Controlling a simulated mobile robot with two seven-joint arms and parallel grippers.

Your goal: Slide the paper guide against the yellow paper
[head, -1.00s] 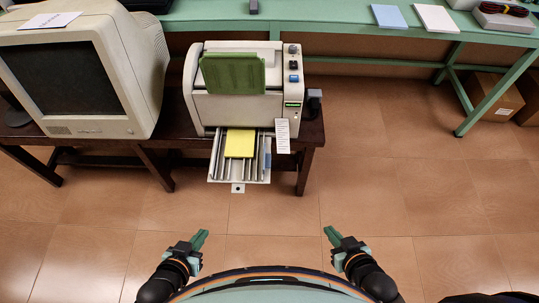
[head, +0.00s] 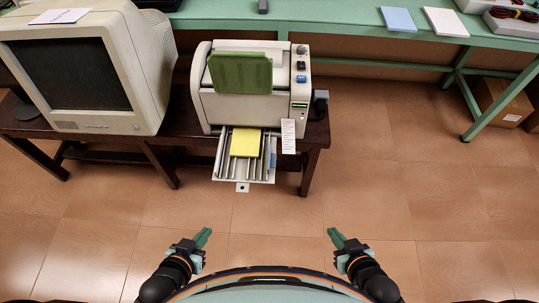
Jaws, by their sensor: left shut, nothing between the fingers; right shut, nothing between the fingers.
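The yellow paper (head: 246,143) lies in the pulled-out tray (head: 224,168) at the front of the printer (head: 252,104). The tray has light rails along its length. A narrow bluish piece (head: 273,160), which looks like the paper guide, stands at the tray's right side, with a gap between it and the paper. My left gripper (head: 207,234) is shut and empty, in front of the tray and a little left of it. My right gripper (head: 333,233) is shut and empty, in front of the tray and right of it. Neither touches anything.
The printer stands on a dark wooden table (head: 313,135), beside an old monitor (head: 82,70). A white paper strip (head: 288,137) hangs by the tray's right edge. A green bench (head: 350,20) runs behind. The floor (head: 400,190) to the right is clear.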

